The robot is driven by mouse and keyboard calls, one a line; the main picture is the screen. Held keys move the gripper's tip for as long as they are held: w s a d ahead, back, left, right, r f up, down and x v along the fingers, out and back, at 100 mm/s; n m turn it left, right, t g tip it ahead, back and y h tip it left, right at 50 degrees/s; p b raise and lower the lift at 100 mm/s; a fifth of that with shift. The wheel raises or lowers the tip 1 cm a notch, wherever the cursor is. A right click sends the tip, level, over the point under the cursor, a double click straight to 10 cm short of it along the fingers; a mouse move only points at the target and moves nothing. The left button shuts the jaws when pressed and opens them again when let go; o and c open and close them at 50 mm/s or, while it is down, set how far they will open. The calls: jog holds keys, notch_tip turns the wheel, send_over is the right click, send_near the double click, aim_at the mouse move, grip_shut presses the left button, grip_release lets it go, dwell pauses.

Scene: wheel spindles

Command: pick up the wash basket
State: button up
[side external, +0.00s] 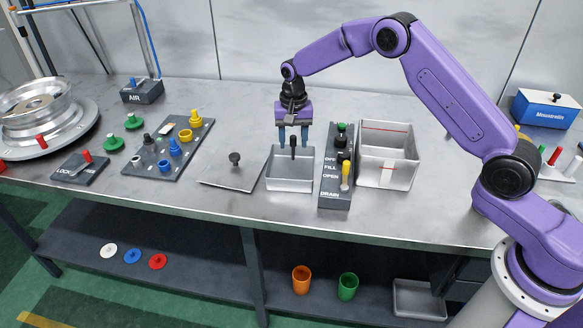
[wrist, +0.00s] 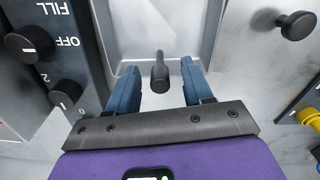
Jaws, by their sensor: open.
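The wash basket itself is hard to tell apart from the grey metal tank (side external: 290,185). A dark upright handle (side external: 293,153) stands at the tank's back side, and I take it to be the basket's. In the wrist view the handle (wrist: 160,76) shows as a dark rounded grip between my fingers, with the grey metal interior (wrist: 150,25) beyond. My gripper (side external: 293,143) points down over the tank's back edge. Its blue fingers (wrist: 161,72) are open, one on each side of the handle, with visible gaps. The basket's lower part is hidden.
A flat lid with a black knob (side external: 234,159) lies left of the tank. A dark control panel (side external: 336,190) with knobs and a yellow handle stands close on the right. Beyond it is a larger metal tank (side external: 388,178). A spindle-parts board (side external: 170,150) lies further left.

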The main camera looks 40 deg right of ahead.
grip_shut()
jog(key=shift+r, duration=0.1)
